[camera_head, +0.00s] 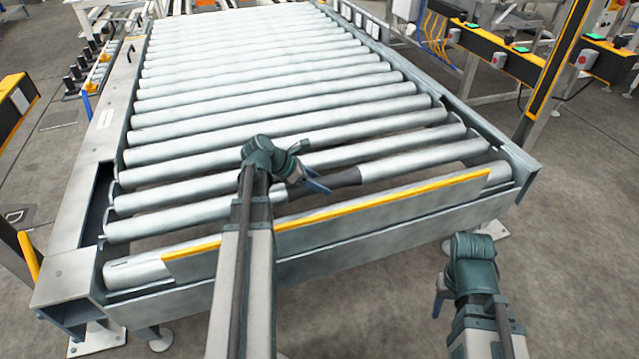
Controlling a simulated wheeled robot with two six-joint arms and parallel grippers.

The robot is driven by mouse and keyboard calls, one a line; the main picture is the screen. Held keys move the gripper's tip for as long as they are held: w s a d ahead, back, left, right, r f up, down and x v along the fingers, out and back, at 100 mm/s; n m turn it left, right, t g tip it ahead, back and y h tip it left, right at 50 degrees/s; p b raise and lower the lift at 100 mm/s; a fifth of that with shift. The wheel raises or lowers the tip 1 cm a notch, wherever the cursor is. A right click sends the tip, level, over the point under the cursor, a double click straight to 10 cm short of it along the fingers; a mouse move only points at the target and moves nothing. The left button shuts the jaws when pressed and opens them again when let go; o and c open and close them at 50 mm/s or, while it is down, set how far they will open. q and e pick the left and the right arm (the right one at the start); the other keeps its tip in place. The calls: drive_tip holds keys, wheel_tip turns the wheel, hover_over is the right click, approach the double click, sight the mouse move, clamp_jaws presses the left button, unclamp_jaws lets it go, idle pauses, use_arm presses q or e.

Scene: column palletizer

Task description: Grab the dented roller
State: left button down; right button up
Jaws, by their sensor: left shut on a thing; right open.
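The conveyor's second roller from the front (425,162) has a dark grey stretch (345,178) near its middle, which looks like the dented part. My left gripper (312,183) is at this dark stretch, shut on the roller, with one blue-grey finger showing in front of it. My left wrist and arm hide part of the roller to the left of the grip. The roller still lies in line between the side rails. My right gripper (438,298) is open and empty, low beside the conveyor's front right; its fingers are partly hidden by its own wrist.
Several pale rollers fill the conveyor behind. A front plate with a yellow edge (400,203) lies near the frontmost roller (135,271). Grey side rails (88,185) flank the bed. A yellow-black post (553,75) stands at right. The floor at right is clear.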

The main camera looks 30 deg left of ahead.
sight(319, 179)
use_arm(q)
wheel_tip(319, 179, up, 9)
drive_tip(key=p, duration=0.8)
drive_tip(key=shift+f, duration=0.1)
